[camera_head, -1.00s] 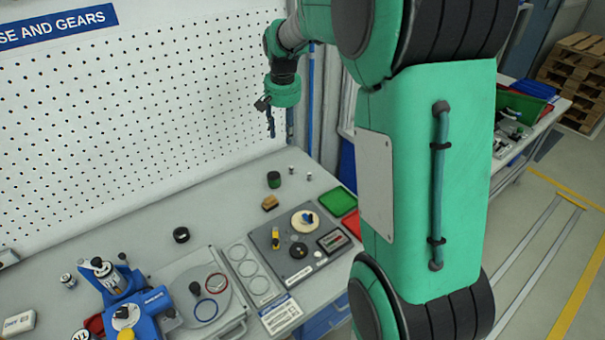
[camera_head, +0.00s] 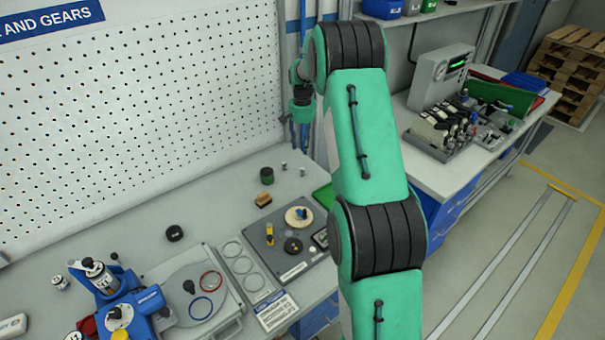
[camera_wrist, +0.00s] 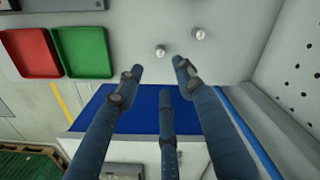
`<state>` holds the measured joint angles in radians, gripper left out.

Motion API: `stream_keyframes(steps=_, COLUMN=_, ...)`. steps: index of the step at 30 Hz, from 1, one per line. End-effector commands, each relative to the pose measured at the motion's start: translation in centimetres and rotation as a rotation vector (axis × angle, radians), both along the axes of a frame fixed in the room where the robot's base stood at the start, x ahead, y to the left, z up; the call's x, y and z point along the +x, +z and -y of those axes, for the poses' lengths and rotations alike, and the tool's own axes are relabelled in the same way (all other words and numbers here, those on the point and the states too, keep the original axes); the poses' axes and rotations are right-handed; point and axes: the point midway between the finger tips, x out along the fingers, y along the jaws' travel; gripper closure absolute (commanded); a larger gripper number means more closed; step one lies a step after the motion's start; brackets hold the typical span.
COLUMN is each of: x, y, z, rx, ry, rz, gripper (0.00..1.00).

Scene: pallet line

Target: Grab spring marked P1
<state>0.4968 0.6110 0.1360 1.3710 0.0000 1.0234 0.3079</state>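I cannot make out a P1 mark on anything. Two small silver pieces stand on the bench, a left one (camera_head: 284,165) and a right one (camera_head: 302,172). They also show in the wrist view, one at centre (camera_wrist: 160,51) and one beside it (camera_wrist: 199,34); I cannot tell whether either is a spring. My gripper (camera_wrist: 155,80) has its blue fingers spread, with nothing between them. In the head view my gripper (camera_head: 297,135) hangs above the back of the bench, apart from the small pieces and partly hidden against the background.
A green tray (camera_wrist: 83,52) and a red tray (camera_wrist: 29,54) lie at the bench edge. A dark green cylinder (camera_head: 266,175), a brown block (camera_head: 263,200) and a grey fixture plate (camera_head: 288,272) are nearby. The pegboard (camera_head: 140,110) rises behind.

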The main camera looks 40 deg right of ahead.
Motion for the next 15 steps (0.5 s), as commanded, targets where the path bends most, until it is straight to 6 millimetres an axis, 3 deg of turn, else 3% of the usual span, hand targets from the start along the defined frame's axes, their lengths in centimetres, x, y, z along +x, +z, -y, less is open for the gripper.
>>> stream_keyframes(steps=15, x=-0.03, y=-1.01, z=0.00, rx=0.001, ry=0.000, rz=-0.002, gripper=0.63)
